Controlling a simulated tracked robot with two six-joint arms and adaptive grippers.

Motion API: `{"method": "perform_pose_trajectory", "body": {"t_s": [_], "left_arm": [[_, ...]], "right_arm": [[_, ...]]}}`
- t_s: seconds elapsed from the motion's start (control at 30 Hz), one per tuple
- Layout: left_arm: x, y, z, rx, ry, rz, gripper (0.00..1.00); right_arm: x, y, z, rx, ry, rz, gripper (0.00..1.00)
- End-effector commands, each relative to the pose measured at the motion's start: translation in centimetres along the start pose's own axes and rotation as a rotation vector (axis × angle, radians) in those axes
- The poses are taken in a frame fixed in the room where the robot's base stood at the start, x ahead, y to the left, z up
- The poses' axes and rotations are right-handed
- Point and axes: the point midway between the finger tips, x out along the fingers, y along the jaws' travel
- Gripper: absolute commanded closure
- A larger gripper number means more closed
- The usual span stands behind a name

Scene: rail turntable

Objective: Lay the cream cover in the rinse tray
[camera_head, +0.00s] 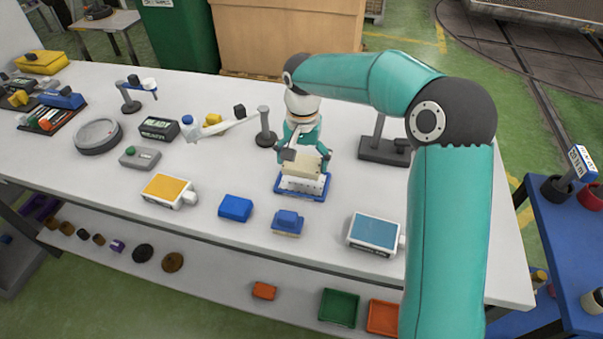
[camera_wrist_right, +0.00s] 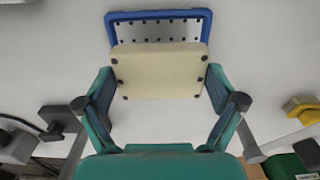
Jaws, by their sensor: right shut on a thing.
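The cream cover (camera_head: 302,168) is a flat block with dark fasteners at its corners. It also shows in the right wrist view (camera_wrist_right: 160,71). My right gripper (camera_head: 301,160) is shut on it, one finger at each side. The cover is over a blue-rimmed base with a perforated pale plate (camera_wrist_right: 158,30), partly hiding it; whether they touch I cannot tell. Two shallow white trays stand near the front edge, one with blue contents (camera_head: 374,233), one with yellow contents (camera_head: 169,190). Their labels are too small to read, so which is the rinse tray is unclear. My left gripper is not in view.
A dark stand (camera_head: 384,148) is right of the gripper. A jointed white arm on a grey post (camera_head: 265,127) stands to its left. My right arm crosses the table's right side.

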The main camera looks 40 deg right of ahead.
Motion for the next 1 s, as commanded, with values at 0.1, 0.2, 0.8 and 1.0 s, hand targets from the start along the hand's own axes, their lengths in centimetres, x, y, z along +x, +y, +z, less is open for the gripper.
{"method": "perform_pose_trajectory", "body": {"t_s": [0.1, 0.2, 0.8, 1.0], "left_arm": [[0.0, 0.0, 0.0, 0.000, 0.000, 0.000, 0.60], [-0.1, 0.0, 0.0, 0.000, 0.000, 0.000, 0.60], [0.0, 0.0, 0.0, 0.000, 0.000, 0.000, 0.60], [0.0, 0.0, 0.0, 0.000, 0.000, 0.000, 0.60]], "right_arm": [[1.1, 0.1, 0.0, 0.000, -0.001, 0.001, 0.55], [2.6, 0.1, 0.0, 0.002, -0.003, 0.002, 0.55], [4.4, 0.1, 0.0, 0.003, 0.000, 0.000, 0.00], [4.4, 0.1, 0.0, 0.003, -0.001, 0.000, 0.00]]}}
